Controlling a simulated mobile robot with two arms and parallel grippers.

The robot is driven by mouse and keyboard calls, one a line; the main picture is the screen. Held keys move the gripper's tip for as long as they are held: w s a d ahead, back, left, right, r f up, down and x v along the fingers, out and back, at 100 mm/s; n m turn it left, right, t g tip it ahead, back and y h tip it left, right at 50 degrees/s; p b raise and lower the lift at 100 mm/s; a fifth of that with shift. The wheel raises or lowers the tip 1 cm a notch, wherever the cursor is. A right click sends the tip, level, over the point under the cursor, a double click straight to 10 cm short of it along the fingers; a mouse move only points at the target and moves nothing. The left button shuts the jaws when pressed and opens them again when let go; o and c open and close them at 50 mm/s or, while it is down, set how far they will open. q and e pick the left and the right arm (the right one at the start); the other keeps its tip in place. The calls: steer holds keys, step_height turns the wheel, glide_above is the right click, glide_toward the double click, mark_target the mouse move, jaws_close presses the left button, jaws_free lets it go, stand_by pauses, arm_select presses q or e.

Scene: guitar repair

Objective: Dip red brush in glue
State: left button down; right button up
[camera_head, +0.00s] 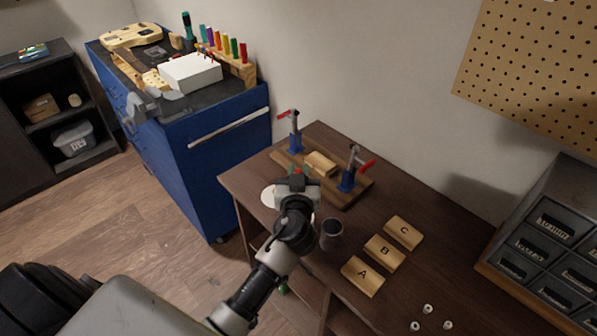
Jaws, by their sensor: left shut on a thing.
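My left gripper (297,183) is over the near left part of the brown workbench, seen from behind and above. A dark grey cup (331,235) stands right of my wrist. My right gripper is not in view.
A wooden board with two blue, red-handled clamps (347,181) and a wood block (321,163) lies behind the gripper. Wooden plates A (362,287), B (375,259) and C (414,232) lie right of the cup. Small white pieces (428,309) and grey drawers (548,249) are farther right.

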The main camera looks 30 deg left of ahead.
arm_select(q)
steer(key=shift+s+f+b, duration=0.1)
steer(key=shift+f+b, duration=0.55)
steer(key=shift+b, duration=0.25)
stand_by(2.4)
step_height(320, 180, up, 7)
steer(key=p, duration=0.5)
steer(key=shift+r, duration=0.2)
steer(key=shift+f, duration=0.1)
stand_by(0.7)
